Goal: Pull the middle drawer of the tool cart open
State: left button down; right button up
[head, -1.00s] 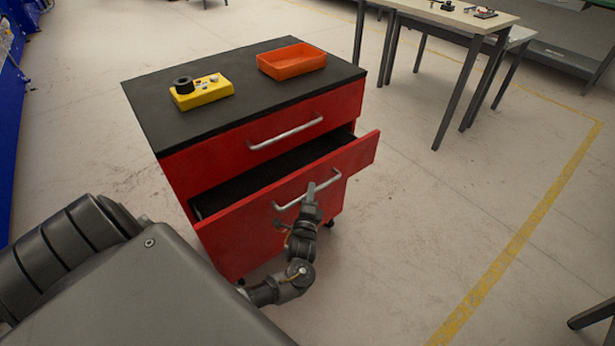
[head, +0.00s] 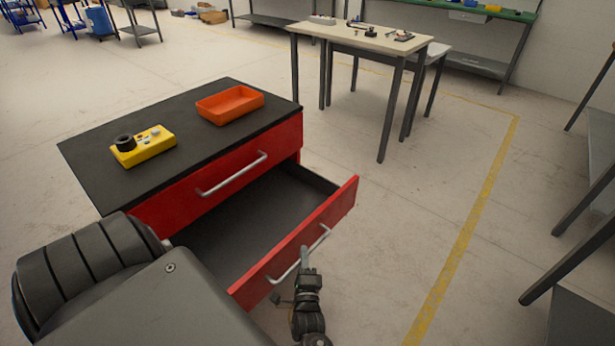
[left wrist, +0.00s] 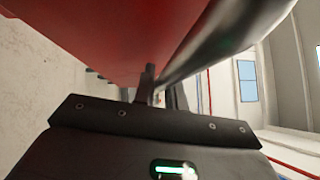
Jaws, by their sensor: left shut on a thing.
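The red tool cart (head: 85,160) has a black top and stands left of centre in the head view. Its top drawer (head: 225,183) is shut. The drawer below it (head: 335,208) stands well out from the cart, and its dark inside looks empty. My left gripper (head: 304,256) is shut on that drawer's silver bar handle (head: 319,240). In the left wrist view the handle (left wrist: 222,42) runs past the fingers (left wrist: 148,85), beside the red drawer front (left wrist: 95,35). The lower part of the cart is hidden. My right gripper is not in view.
An orange tray (head: 230,117) and a yellow control box (head: 145,150) with a black knob sit on the cart top. A light table (head: 345,38) stands behind to the right. The floor right of the drawer is clear up to a yellow line (head: 462,240).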

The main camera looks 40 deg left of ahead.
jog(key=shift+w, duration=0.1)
pick_arm(q)
jog(key=c, duration=1.5)
grip_release()
jog(key=shift+o, duration=0.2)
jog(key=shift+d, duration=0.1)
jog(key=v, duration=0.7)
jog(key=shift+d+b, duration=0.15)
jog(key=shift+b, duration=0.25)
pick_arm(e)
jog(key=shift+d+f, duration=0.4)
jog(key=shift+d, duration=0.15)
pick_arm(q)
jog(key=shift+s, duration=0.15)
jog(key=shift+f, duration=0.1)
